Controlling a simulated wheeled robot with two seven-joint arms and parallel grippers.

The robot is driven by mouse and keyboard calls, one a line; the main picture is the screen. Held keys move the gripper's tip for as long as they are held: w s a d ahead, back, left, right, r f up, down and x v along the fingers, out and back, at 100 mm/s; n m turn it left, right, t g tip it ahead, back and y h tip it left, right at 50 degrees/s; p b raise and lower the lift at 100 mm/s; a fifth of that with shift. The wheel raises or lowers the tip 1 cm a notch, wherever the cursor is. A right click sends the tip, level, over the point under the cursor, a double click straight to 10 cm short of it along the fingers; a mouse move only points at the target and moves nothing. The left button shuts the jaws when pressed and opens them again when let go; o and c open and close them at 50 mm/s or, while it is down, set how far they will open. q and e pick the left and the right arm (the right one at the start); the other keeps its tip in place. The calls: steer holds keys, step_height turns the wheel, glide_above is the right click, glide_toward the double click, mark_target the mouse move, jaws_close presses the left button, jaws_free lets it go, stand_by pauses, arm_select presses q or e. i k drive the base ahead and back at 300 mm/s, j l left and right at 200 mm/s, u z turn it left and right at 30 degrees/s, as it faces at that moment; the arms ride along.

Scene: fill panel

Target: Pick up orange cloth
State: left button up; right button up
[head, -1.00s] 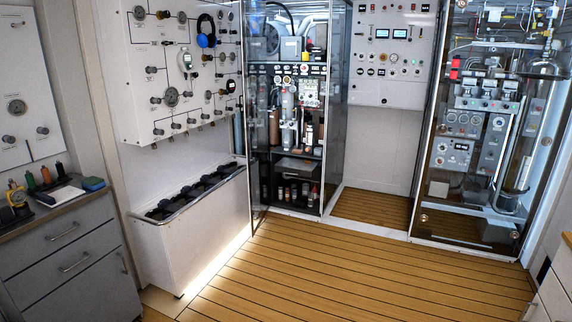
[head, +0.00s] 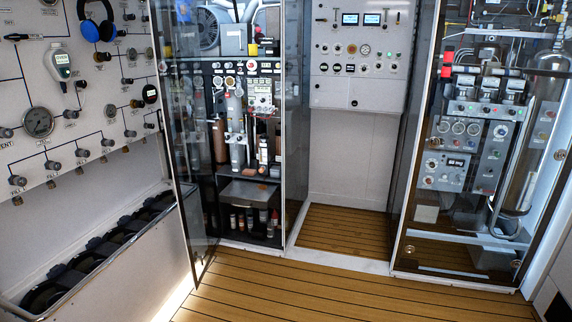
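I see no orange cloth in the head view now. Neither my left gripper nor my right gripper is in view.
A white gauge panel (head: 105,130) hangs on the left wall above a trough of dark round holders (head: 95,262). A glass-fronted equipment cabinet (head: 235,190) stands in the middle, with another (head: 470,150) at right. The wooden floor (head: 330,290) in front is clear.

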mark_target(247, 172)
steer(key=i, duration=1.05)
steer(key=i+l+u, duration=0.15)
steer(key=i, duration=0.9)
